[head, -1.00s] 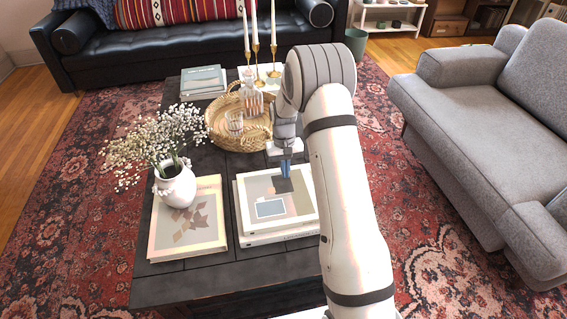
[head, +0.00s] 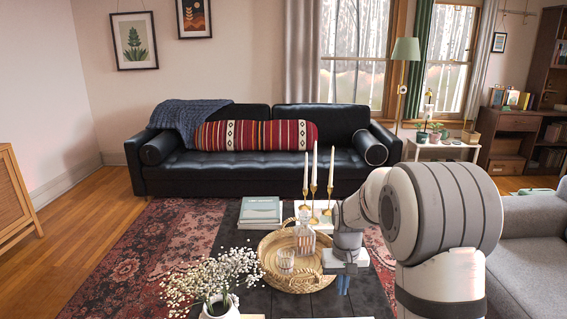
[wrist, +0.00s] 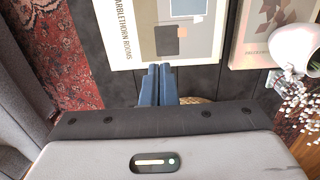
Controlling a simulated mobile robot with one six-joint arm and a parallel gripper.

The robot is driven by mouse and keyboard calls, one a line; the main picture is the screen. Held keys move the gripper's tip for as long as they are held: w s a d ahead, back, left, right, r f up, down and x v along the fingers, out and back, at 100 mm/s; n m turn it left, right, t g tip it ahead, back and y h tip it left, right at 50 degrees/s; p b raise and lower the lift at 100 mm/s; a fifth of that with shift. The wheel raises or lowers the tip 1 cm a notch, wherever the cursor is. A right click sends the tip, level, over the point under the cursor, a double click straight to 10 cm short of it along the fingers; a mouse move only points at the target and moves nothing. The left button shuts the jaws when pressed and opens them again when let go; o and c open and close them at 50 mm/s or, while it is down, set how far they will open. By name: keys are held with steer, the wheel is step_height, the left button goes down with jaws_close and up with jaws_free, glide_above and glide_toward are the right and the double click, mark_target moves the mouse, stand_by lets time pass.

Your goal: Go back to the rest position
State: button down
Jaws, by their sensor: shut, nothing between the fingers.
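My gripper (head: 343,283) is on the right of the head view, above the dark coffee table (head: 228,238), with its blue fingers pointing down. In the wrist view my gripper (wrist: 158,72) has its two fingers together with nothing between them. Below it in the wrist view lies a book with a pale cover (wrist: 150,25) on the dark tabletop. The arm hides part of the table's right side in the head view.
A woven tray (head: 268,272) holding a decanter (head: 304,238) and a glass (head: 286,259) is just left of my gripper. Gold candlesticks (head: 313,202), stacked books (head: 260,211) and a flower vase (head: 220,308) also stand there. A black sofa (head: 260,168) is behind; a grey armchair (head: 525,240) is right.

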steer(key=s+r+t+p, duration=0.3)
steer(key=s+r+p, duration=0.9)
steer(key=s+r, duration=1.1)
steer(key=shift+s+r, duration=0.15)
steer(key=shift+s, duration=0.8)
